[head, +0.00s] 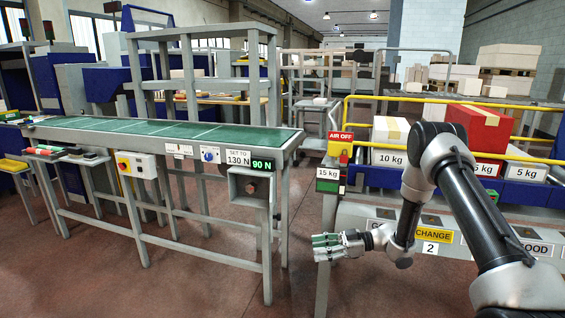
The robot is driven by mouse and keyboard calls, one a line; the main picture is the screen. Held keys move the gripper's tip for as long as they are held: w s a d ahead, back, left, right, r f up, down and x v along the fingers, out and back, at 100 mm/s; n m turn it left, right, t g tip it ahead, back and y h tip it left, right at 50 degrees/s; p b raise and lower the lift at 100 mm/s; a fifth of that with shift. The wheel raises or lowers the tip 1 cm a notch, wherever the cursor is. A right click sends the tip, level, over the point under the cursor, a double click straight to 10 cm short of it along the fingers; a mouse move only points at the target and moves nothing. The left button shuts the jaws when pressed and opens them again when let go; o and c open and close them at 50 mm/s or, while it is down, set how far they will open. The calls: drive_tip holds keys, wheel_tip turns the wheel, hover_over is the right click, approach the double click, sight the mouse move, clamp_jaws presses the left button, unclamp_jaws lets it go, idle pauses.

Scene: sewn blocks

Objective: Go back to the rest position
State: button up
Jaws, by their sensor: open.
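My gripper (326,246) is at the end of my arm, which comes in from the right and bends down and to the left. The fingers point left, with green parts near the tips. It is open, and I see nothing between its fingers.
A yellow rail (385,97), a 10 kg box (389,157) and a red box (478,128) are at right, behind my arm. The floor (200,285) in front is clear.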

drive_tip(key=w+d+f+m+t+h, duration=0.3)
drive_tip(key=d+f+h, duration=0.35)
drive_tip(key=f, duration=0.35)
drive_tip(key=w+d+m+t+h, duration=0.1)
drive_tip(key=w+d+m+h, duration=0.2)
drive_tip(key=d, duration=0.5)
drive_tip(key=s+d+r+m+g+h, duration=0.1)
drive_tip(key=s+d+r+m+h, duration=0.55)
drive_tip(key=d+r, duration=0.65)
drive_tip(key=s+d+r+m+g+h, duration=0.2)
drive_tip(key=s+d+r+m+g, duration=0.1)
drive_tip(key=s+r, duration=1.45)
drive_tip(key=s+a+r+m+t+y, duration=0.1)
drive_tip(key=s+a+r+t, duration=0.1)
drive_tip(key=s+r, duration=0.4)
drive_tip(key=s+a+r+m+t, duration=0.1)
drive_tip(key=s+a+r, duration=0.4)
drive_tip(key=s, duration=0.5)
wheel_tip(320, 180, up, 2)
drive_tip(key=shift+s+r+t+y, duration=0.1)
drive_tip(key=shift+s+t+y, duration=0.3)
drive_tip(key=shift+t, duration=0.2)
